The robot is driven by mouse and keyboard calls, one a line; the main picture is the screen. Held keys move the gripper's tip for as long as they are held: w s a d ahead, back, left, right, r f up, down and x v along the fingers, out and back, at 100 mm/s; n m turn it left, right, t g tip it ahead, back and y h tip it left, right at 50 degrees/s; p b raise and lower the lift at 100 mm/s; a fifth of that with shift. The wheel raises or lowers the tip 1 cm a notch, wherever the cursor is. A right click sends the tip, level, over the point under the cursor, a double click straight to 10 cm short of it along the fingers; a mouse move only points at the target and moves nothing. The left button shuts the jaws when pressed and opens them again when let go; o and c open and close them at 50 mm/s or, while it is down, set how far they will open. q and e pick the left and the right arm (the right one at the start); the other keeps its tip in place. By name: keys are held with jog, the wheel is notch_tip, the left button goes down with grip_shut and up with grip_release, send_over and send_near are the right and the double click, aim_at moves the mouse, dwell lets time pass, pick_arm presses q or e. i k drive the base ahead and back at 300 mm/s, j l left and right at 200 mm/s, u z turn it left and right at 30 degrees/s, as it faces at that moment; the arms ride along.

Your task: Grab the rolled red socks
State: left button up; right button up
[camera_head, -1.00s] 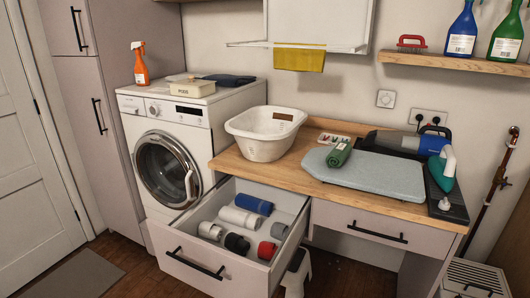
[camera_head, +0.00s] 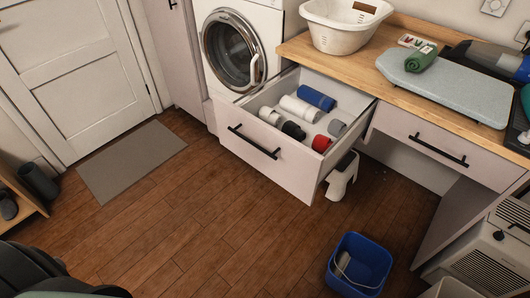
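The rolled red socks (camera_head: 321,143) lie in the open drawer (camera_head: 262,155), near its front right corner. A small grey roll (camera_head: 337,127) lies just behind them. A black roll (camera_head: 293,130) and a light grey roll (camera_head: 270,115) lie to their left along the drawer front. A white roll (camera_head: 300,108) and a blue roll (camera_head: 316,97) lie further back. Neither of my grippers is in view.
A white step stool (camera_head: 342,176) stands beside the drawer's right side. A blue bucket (camera_head: 358,266) stands on the floor at the front right. A grey mat (camera_head: 130,160) lies near the door (camera_head: 75,75). The wooden floor before the drawer is clear.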

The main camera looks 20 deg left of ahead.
aim_at(320, 144)
jog(key=i+j, duration=0.15)
jog(key=j, duration=0.25)
jog(key=i+j+z, duration=0.1)
jog(key=j, duration=0.3)
jog(key=i+j, duration=0.15)
jog(key=j, duration=0.2)
